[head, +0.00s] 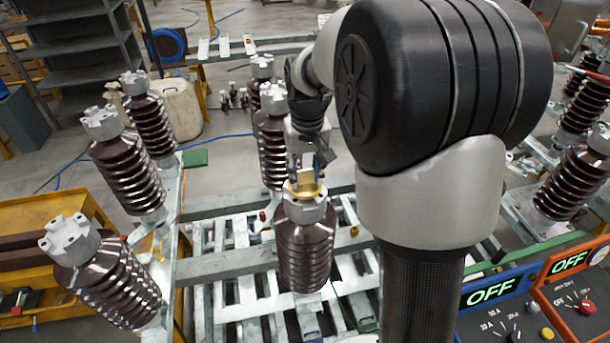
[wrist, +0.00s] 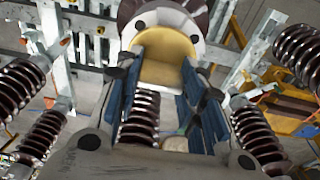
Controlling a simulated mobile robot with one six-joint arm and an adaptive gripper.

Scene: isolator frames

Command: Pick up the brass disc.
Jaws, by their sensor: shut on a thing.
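The brass disc (head: 292,190) sits on the pale metal cap of a brown ribbed insulator (head: 305,250) in the middle of the head view. A raised brass part stands up from it between my fingers. In the wrist view the disc (wrist: 168,45) is at the top middle, on the pale cap (wrist: 205,20). My gripper (head: 309,167) comes down from above and is shut on the disc's raised part. In the wrist view its blue-padded fingers (wrist: 162,75) stand on both sides of the brass. Whether the disc touches the cap all round cannot be told.
Several other ribbed insulators stand close by, at left (head: 128,175), behind (head: 272,135) and at right (head: 580,180). A slatted metal frame (head: 235,262) lies below. A control panel (head: 520,310) with OFF displays is at the lower right. My arm hides much of the right side.

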